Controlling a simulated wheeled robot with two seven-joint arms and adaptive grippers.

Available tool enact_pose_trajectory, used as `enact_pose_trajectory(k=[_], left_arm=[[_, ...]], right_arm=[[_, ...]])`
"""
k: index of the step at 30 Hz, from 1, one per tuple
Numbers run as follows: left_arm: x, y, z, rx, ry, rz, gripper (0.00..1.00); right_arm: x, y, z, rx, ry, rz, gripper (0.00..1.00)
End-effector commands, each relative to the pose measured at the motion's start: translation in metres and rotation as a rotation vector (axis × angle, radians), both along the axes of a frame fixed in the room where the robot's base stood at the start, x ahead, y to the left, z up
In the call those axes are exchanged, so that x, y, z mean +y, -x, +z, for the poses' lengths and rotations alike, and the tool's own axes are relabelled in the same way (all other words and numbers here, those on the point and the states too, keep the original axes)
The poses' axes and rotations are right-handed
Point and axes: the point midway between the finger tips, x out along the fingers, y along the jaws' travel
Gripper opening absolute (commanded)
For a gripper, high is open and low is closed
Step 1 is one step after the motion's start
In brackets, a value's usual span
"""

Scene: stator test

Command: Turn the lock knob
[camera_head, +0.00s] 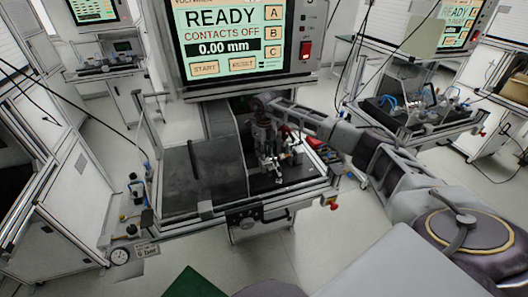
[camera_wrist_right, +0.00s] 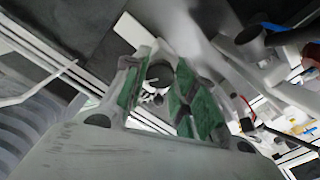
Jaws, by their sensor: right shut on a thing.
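My right arm reaches in from the right in the head view. My right gripper (camera_head: 268,160) points down over the dark fixture area of the test bench. In the right wrist view its two green-padded fingers (camera_wrist_right: 163,92) close on a dark round knob (camera_wrist_right: 160,73), which looks like the lock knob. The fingers and the gripper body hide part of it. In the head view the gripper covers the knob, so its turn angle cannot be told. My left gripper is not in view.
A screen (camera_head: 235,40) above the bench reads READY, CONTACTS OFF and 0.00 mm. Metal and red fixture parts (camera_head: 292,148) stand close right of the gripper. The dark plate (camera_head: 190,180) at the left of the bench is mostly clear. A gauge (camera_head: 120,256) sits at lower left.

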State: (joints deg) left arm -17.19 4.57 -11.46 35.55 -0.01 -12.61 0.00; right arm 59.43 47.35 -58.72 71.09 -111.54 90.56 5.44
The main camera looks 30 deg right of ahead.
Motion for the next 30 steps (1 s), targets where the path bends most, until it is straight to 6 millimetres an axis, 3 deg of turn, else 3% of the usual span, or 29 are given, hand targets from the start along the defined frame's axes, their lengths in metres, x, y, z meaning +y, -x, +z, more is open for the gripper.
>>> enact_pose_trajectory(k=[12,28,29,30], left_arm=[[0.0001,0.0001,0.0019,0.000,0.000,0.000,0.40],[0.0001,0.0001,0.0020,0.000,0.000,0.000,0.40],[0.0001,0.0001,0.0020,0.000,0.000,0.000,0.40],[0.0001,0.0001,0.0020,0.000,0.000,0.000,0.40]], right_arm=[[-0.0009,-0.0012,0.0020,-0.004,0.000,-0.198,0.03],[-0.0008,-0.0015,0.0023,-0.006,-0.001,-0.225,0.03],[-0.0008,-0.0015,0.0023,-0.006,-0.001,-0.225,0.29],[-0.0008,-0.0016,0.0023,-0.006,-0.001,-0.225,0.34]])
